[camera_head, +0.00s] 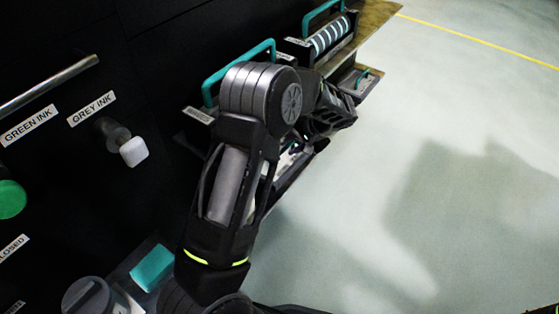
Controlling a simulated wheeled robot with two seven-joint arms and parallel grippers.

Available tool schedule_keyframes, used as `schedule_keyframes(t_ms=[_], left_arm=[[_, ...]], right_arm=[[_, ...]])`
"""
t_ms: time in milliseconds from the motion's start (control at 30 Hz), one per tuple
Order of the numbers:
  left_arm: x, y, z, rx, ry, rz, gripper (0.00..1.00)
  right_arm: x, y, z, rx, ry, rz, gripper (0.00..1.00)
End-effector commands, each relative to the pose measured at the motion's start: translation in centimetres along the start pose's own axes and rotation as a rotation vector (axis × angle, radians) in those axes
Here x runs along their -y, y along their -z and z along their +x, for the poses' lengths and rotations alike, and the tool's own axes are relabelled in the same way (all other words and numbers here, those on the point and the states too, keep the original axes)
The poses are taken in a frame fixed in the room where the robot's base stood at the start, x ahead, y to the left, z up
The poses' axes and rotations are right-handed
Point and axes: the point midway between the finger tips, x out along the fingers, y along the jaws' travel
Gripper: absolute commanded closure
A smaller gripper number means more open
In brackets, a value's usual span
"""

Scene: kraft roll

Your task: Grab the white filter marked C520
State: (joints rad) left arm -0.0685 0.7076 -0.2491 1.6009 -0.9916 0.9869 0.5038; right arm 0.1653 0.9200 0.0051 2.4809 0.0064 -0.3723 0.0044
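No white filter with a readable C520 mark shows; my arm covers part of the rack where small white parts (290,158) show, too small to identify. My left arm rises from the bottom and bends at a large grey joint. Its dark far end, with my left gripper (334,114), is over the right edge of the rack. The fingers are dark and blurred against the rack, so I cannot tell whether they are open or hold anything. My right gripper is not in view.
Teal handles (238,70) stand on the rack beside my arm. A striped roller (330,37) lies behind. On the black wall are a white knob (133,151), a green knob (11,198) and a metal bar (48,86). A teal block (152,267) sits below. The right floor is clear.

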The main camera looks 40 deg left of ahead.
Motion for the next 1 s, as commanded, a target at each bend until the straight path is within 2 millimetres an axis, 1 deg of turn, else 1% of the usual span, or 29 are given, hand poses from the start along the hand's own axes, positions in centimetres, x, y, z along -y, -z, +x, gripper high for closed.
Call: schedule_keyframes(t_ms=[200, 433, 767, 867, 1000], left_arm=[[-0.2, -0.1, 0.3, 0.001, -0.003, 0.002, 0.78], [-0.3, -0.1, 2.6, 0.002, -0.004, 0.003, 0.78], [-0.2, -0.1, 2.8, 0.001, -0.005, 0.003, 0.78], [-0.3, -0.1, 3.6, 0.002, -0.006, 0.002, 0.78], [-0.4, -0.1, 5.8, 0.003, -0.006, 0.001, 0.78]], right_arm=[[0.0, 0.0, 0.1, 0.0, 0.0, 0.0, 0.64], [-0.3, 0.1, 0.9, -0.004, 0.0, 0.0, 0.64], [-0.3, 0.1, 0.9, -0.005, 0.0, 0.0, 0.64], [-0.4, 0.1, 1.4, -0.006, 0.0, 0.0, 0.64], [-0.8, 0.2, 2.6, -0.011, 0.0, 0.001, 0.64]])
